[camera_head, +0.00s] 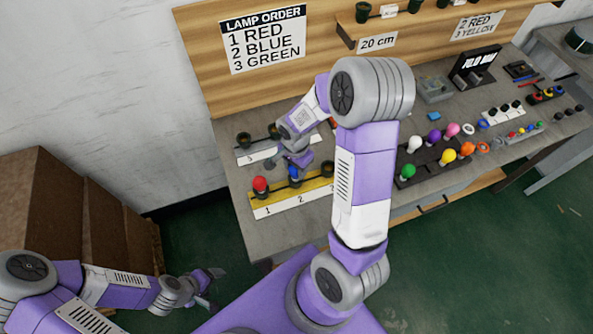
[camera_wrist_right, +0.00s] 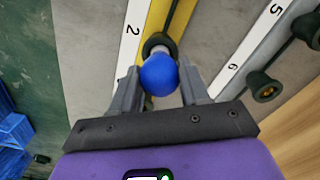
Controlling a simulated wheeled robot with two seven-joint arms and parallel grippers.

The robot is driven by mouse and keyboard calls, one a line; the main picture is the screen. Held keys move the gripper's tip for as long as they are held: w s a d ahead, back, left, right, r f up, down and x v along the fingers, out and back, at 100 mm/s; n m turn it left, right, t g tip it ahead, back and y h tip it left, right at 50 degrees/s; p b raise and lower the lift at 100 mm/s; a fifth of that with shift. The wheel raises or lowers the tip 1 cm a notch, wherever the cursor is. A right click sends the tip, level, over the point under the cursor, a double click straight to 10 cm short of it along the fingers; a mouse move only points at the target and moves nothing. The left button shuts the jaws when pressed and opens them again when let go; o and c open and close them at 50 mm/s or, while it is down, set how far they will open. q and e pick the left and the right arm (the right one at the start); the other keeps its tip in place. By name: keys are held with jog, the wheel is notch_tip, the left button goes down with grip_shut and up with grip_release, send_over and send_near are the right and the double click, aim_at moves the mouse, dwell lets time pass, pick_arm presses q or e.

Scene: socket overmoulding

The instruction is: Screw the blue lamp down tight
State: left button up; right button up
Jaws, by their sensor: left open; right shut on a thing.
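The blue lamp (camera_wrist_right: 159,75) is between the fingers of my right gripper (camera_wrist_right: 158,88) in the right wrist view. Its base meets the dark socket (camera_wrist_right: 160,42) beside the label 2 on the yellow strip (camera_wrist_right: 154,18). How deep it sits in the socket I cannot tell. In the head view the blue lamp (camera_head: 294,172) shows below my right gripper (camera_head: 296,160), partly hidden by it. The red lamp (camera_head: 260,184) stands at position 1 of the same strip. My left gripper (camera_head: 208,285) is open and empty, low at the left, away from the bench.
Empty sockets (camera_head: 244,140) stand on a grey strip behind. In the right wrist view, a socket (camera_wrist_right: 263,87) stands near label 6. A dark rack (camera_head: 420,160) of coloured lamps lies to the right. Brown boxes (camera_head: 60,215) stand left of the bench.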

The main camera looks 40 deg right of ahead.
dwell(0.3)
jog(key=shift+f+m+b, duration=0.1)
jog(key=shift+m+b, duration=0.4)
jog(key=shift+m, duration=1.8)
